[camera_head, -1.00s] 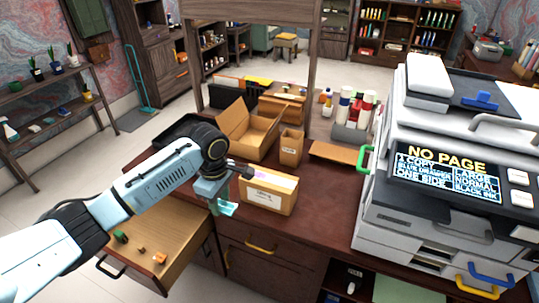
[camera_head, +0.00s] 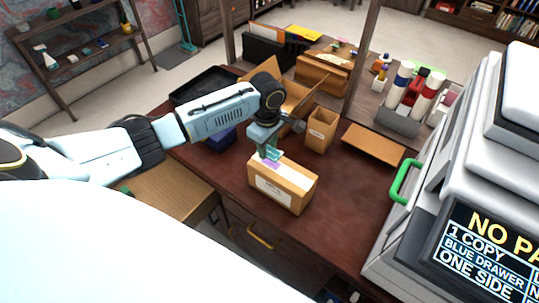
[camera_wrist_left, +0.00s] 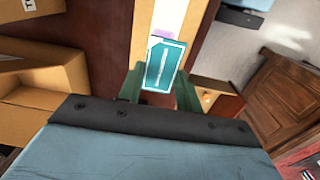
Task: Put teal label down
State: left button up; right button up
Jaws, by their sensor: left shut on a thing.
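The teal label (camera_wrist_left: 161,65) is a flat card with a pale border, held between the fingers of my left gripper (camera_wrist_left: 160,88) in the left wrist view. In the head view my left gripper (camera_head: 270,152) is just above the left end of a closed cardboard box (camera_head: 285,186), with the teal label (camera_head: 273,154) at its fingertips. The box has a pale strip and a purple patch (camera_wrist_left: 164,34) on top. I cannot tell whether the label touches the box. My right gripper is not in view.
An open cardboard box (camera_head: 296,97) and a small upright carton (camera_head: 321,130) stand behind. A flat brown board (camera_head: 373,144) lies to the right, beside the large copier (camera_head: 458,190). The desk's front right is clear.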

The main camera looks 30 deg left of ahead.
aim_at(268, 151)
pick_arm(q)
jog(key=shift+f, duration=2.25)
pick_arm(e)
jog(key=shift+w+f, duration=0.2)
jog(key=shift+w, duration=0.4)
